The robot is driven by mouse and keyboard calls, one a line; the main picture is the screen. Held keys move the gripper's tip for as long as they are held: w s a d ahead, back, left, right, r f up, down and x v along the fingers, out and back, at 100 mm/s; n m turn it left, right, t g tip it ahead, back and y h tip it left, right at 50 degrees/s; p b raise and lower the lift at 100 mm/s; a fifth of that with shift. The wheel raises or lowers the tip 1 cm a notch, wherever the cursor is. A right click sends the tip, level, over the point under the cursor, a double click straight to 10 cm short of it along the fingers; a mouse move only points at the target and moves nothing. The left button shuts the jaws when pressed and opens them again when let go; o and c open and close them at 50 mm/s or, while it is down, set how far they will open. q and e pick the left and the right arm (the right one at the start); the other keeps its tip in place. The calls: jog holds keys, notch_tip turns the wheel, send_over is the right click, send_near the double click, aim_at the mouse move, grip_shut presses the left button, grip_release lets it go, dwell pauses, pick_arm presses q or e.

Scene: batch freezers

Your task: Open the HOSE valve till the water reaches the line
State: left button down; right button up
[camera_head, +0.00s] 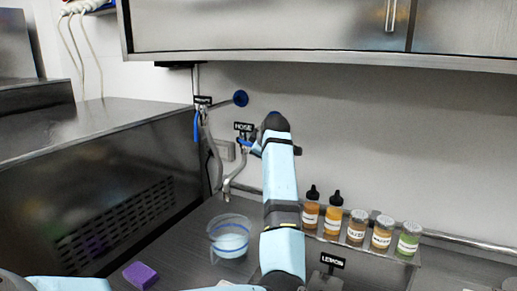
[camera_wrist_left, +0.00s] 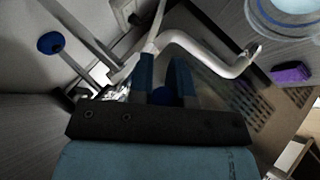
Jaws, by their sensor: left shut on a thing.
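The HOSE valve, under its black HOSE label (camera_head: 243,126), is on the back wall, partly hidden by my arm. My left gripper (camera_head: 256,148) is at this valve. In the left wrist view its dark blue fingers (camera_wrist_left: 166,82) are shut on the blue valve handle (camera_wrist_left: 161,96), which shows only in part between them. The grey spout (camera_head: 232,178) bends down toward a clear container (camera_head: 214,226) with a blue line around it. Pale liquid shows in the container; its level against the line is hard to tell. My right gripper is not in view.
A purple sponge (camera_head: 140,274) lies left of the container. Another blue knob (camera_head: 240,98) sits on the wall above. Sauce bottles and several jars (camera_head: 381,235) stand on a shelf to the right, near a LEMON label (camera_head: 333,261). A steel cabinet (camera_head: 265,28) hangs above.

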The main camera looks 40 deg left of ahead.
pick_arm(q)
jog(key=shift+r+h, duration=0.25)
jog(key=shift+h, duration=0.05)
dwell(0.4)
jog(key=c, duration=1.4)
grip_release()
jog(key=shift+o, duration=0.2)
